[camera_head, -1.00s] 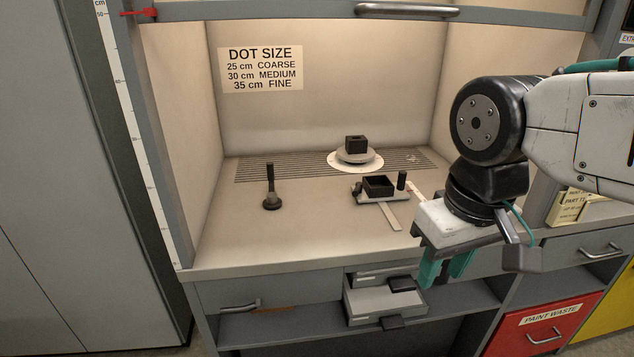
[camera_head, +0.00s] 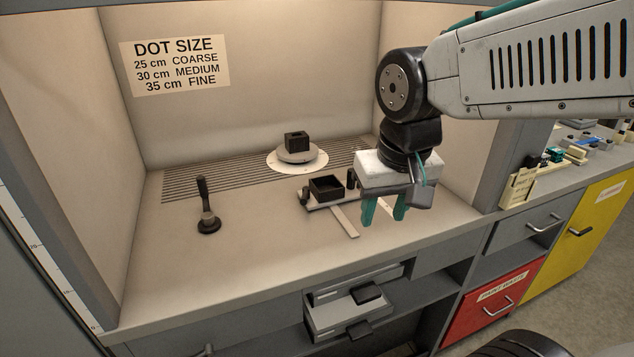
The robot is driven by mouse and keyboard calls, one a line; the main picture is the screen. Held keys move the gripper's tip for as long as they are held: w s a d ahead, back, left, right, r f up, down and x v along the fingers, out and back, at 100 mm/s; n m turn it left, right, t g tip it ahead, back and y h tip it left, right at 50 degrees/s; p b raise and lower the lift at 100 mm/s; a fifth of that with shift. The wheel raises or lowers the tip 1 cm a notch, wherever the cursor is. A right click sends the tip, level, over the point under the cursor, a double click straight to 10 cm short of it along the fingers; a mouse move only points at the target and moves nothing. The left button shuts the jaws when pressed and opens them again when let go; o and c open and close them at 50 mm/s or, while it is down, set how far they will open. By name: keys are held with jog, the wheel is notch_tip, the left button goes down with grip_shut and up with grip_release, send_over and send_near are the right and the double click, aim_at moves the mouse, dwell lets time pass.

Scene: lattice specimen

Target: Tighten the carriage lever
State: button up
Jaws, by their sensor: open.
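The carriage (camera_head: 316,205) is a low pale piece on the booth floor, bearing a black open-topped box (camera_head: 326,188). A small upright black post (camera_head: 351,180) stands at its right end and a dark knob (camera_head: 304,198) at its left end. I cannot tell for sure which of these is the lever. A flat pale strip (camera_head: 345,222) runs from under the carriage toward the front. My gripper (camera_head: 384,213) has teal fingers pointing down, spread apart and empty. In the picture it is just right of the carriage; its height above the counter is unclear.
A round turntable (camera_head: 297,157) with a black block (camera_head: 297,141) stands behind on the slotted grille. A black upright handle on a round base (camera_head: 208,222) stands at left. Small drawers (camera_head: 345,310) stand open below the counter. The booth's right wall edge (camera_head: 510,130) is beside my arm.

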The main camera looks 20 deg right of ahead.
jog(key=w+a+f+m+t, duration=0.1)
jog(key=w+f, duration=0.1)
jog(key=w, duration=0.5)
jog(key=w+a+f+m, duration=0.1)
jog(key=w+f, duration=0.1)
jog(key=w, duration=0.5)
jog(key=m+t, duration=0.2)
send_near(304, 199)
jog(key=x, duration=0.3)
jog(key=shift+x, duration=4)
grip_shut()
